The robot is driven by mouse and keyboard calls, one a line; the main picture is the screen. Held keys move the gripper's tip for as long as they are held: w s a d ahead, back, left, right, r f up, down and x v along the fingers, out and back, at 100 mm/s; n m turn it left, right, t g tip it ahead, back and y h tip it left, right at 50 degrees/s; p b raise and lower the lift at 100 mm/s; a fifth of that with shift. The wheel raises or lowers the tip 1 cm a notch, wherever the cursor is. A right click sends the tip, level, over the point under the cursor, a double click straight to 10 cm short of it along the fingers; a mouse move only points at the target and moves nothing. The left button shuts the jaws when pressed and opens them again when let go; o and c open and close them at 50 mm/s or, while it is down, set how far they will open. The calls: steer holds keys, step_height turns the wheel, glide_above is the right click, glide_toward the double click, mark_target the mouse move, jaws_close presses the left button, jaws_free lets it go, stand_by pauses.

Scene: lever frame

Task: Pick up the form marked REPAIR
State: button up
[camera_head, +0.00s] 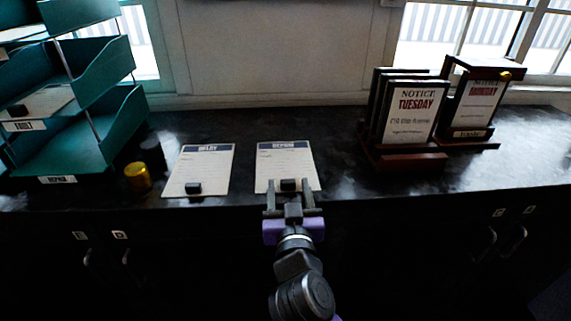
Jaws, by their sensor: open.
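The form marked REPAIR (286,165) is a cream sheet with a dark header, lying on the dark counter in the middle of the view. A small black block (288,185) sits on its near edge. My gripper (292,188) is open at the form's near edge, its two fingers to either side of the black block. I cannot tell whether the fingers touch the block or the form. A second form (205,163), with a header that seems to read DELAY, lies to the left with its own black block (193,188).
A teal tray rack (112,125) stands at the left, with a yellow cylinder (138,177) and a dark cylinder (152,155) beside it. Framed notices (409,112) stand on the right. The counter (345,180) is clear between the forms and the notices.

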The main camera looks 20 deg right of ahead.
jaws_close()
